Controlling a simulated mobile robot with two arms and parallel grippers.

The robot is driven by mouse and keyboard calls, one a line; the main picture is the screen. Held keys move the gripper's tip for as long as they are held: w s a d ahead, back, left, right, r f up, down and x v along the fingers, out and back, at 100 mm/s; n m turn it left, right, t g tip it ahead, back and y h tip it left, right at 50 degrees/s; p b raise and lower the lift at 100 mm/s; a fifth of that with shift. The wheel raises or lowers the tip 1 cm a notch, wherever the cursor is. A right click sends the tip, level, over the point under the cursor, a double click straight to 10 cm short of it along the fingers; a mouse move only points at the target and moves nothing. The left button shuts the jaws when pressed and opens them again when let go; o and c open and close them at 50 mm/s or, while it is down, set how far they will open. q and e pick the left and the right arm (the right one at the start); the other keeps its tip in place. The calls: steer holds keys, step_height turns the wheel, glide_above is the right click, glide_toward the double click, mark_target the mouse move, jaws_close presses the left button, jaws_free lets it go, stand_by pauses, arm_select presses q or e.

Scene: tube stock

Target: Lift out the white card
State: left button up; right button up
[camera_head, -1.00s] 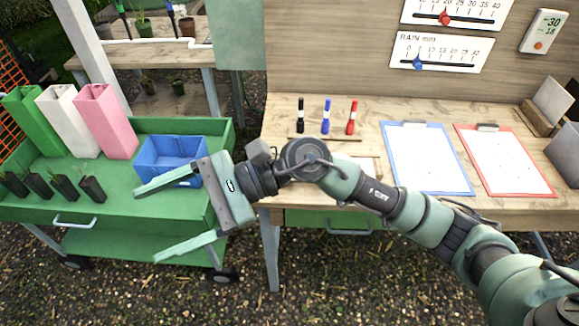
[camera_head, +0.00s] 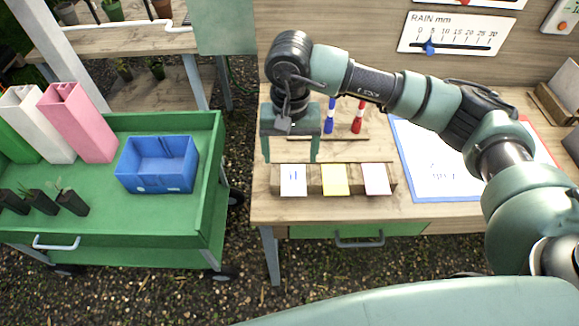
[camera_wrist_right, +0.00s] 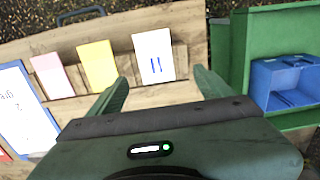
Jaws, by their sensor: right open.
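The white card (camera_head: 293,181) with dark blue marks stands in a wooden rack (camera_head: 312,188) near the front edge of the wooden table. It also shows in the right wrist view (camera_wrist_right: 154,55). A yellow card (camera_head: 335,180) and a pale pink card (camera_head: 375,180) stand to its right in the same rack. My right gripper (camera_head: 291,158) is open, pointing down just above and behind the white card. In the wrist view its fingertips (camera_wrist_right: 162,85) lie either side of the card's near end, with no contact visible. My left gripper is not in view.
Blue (camera_head: 329,117) and red (camera_head: 358,117) markers stand behind the rack. A blue-edged clipboard (camera_head: 430,190) lies to the right. A green cart (camera_head: 205,190) with a blue bin (camera_head: 155,182) stands left, across a gap from the table.

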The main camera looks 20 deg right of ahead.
mark_target(293, 179)
steer(key=f+p, duration=0.1)
steer(key=s+f+p, duration=0.1)
steer(key=shift+s+d+f, duration=0.15)
steer(key=shift+s+f, duration=0.15)
steer(key=shift+f, duration=0.05)
step_height(293, 179, down, 3)
steer(key=shift+w+r+p, duration=0.15)
steer(key=shift+p, duration=0.3)
steer(key=shift+d+f, duration=0.1)
steer(key=shift+f, duration=0.4)
steer(key=c, duration=1.4)
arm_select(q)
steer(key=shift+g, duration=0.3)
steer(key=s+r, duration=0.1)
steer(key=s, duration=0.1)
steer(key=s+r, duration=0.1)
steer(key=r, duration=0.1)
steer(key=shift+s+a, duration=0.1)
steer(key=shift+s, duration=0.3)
